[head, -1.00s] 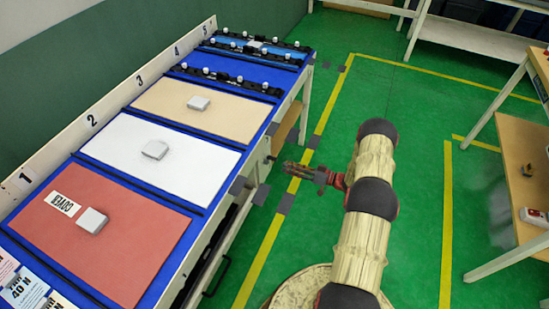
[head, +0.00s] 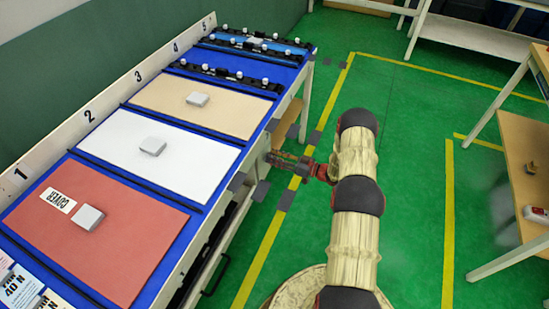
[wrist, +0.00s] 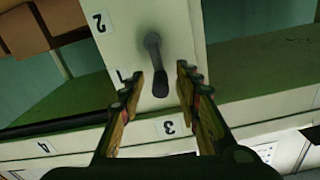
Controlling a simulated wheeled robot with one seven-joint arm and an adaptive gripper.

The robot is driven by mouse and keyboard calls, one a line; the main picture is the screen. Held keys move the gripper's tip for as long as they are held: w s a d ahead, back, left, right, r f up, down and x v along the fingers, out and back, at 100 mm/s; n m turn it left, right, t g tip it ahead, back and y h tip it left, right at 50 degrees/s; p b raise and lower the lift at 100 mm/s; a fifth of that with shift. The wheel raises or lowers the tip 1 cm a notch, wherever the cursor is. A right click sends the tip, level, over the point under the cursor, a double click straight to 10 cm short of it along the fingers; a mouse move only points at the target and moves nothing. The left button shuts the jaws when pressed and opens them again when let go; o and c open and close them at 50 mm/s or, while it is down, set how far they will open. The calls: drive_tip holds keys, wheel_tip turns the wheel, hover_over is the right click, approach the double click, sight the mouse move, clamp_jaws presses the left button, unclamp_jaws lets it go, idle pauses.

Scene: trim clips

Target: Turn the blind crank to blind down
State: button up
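The crank (wrist: 154,62) is a dark grey handle on a white upright panel (wrist: 180,30), seen in the wrist view. Its grip end points down in that picture, towards the gap between my fingertips. My gripper (wrist: 161,80) is open, with one finger on each side of the crank's grip end. I cannot tell whether either finger touches it. Labels 1, 2 and 3 (wrist: 170,127) surround the crank. In the head view my gripper (head: 273,159) is at the bench's right side; the crank cannot be made out there. No blind can be identified in either view.
The long blue bench (head: 285,72) carries red (head: 130,240), white (head: 185,170) and tan (head: 225,112) panels with pale blocks. Black strips with white knobs lie at its far end. A wooden-topped table (head: 525,150) stands at right. Green floor between is clear.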

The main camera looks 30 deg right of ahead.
drive_tip(key=shift+c, duration=1.4)
clamp_jaws()
